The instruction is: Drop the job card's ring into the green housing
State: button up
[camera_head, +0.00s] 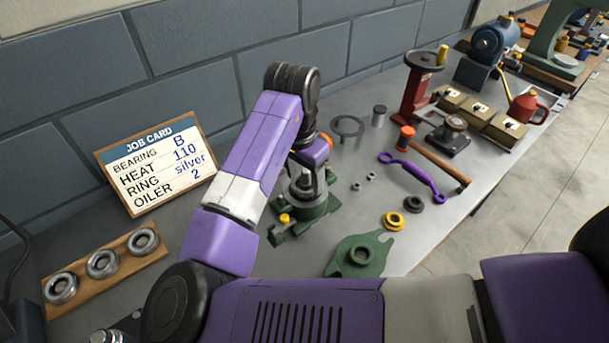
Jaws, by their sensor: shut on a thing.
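The job card (155,163) leans on the wall at left and reads Bearing B, Heat 110, Ring silver, Oiler 2. The green housing (317,211) stands mid-bench with a yellow plug at its front left. My gripper (303,184) points down right over the housing, partly hidden by my purple arm. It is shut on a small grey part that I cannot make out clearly. A yellow ring (393,221) and a black ring (413,204) lie loose on the bench to the right. I see no loose small silver ring there.
A green flanged cover (359,256) lies at the bench's front edge. A purple wrench (412,175) and a hammer (438,161) lie at right. A red press (417,88) stands behind. Several bearings sit on a wooden board (84,290) at left.

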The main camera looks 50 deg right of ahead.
jog(key=shift+f, duration=0.15)
jog(key=o, duration=1.6)
notch_tip(320, 180, up, 11)
jog(key=p, duration=0.9)
jog(key=shift+p, duration=0.35)
notch_tip(320, 180, up, 2)
jog(key=shift+r, duration=0.1)
jog(key=shift+r, duration=0.1)
jog(key=r, duration=0.5)
jog(key=a+r+b, duration=0.1)
jog(key=r, duration=0.1)
jog(key=shift+r, duration=0.25)
